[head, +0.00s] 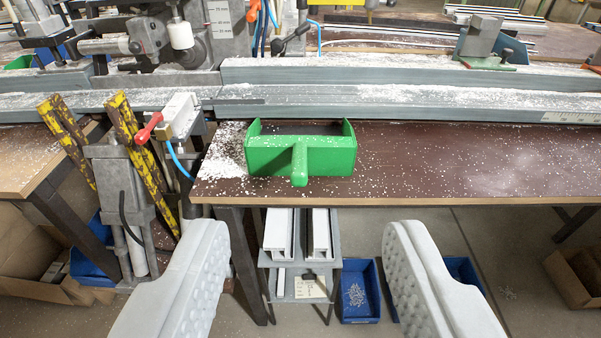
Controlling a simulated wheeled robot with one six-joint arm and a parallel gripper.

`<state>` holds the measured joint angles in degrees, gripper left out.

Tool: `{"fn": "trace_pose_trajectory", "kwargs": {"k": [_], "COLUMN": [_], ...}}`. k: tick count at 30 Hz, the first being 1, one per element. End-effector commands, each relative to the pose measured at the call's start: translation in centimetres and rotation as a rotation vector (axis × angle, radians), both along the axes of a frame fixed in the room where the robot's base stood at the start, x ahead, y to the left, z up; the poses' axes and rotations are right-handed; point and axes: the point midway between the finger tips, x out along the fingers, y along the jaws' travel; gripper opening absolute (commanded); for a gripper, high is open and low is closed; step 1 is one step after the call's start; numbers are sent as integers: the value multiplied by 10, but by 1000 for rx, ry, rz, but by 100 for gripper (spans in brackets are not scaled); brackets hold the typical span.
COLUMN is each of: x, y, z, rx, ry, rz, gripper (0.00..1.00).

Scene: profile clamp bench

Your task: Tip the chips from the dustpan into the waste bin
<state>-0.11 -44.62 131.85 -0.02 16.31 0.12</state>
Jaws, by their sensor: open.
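A green dustpan (325,158) sits on the brown bench top (450,165) near its front edge, its short handle pointing toward me. Its inside is mostly hidden behind its green wall, so I cannot tell how many chips it holds. White chips (222,150) lie in a heap on the bench just left of the dustpan. My gripper (305,245) is open and empty, its two pale padded fingers apart in front of and below the dustpan handle. Blue boxes with pale bits stand under the bench; I cannot tell whether one is the waste bin (358,292).
A metal clamp rail (400,100) dusted with chips runs along the back of the bench. A clamp machine (170,40) and yellow-black striped bars (130,130) stand at the left. White profiles (295,233) rest on a rack below. The bench right of the dustpan is clear but for scattered chips.

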Motion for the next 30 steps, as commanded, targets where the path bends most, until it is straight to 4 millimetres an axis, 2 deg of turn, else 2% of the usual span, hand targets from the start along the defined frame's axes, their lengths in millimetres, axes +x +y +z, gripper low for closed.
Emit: {"fn": "trace_pose_trajectory", "kwargs": {"k": [1,12,30], "x": [11,77,173], "y": [0,2,4], "z": [0,-11,-44], "rx": [0,1,1], "ry": [37,304,735], "rz": [0,2,3], "gripper": [47,47,47]}}
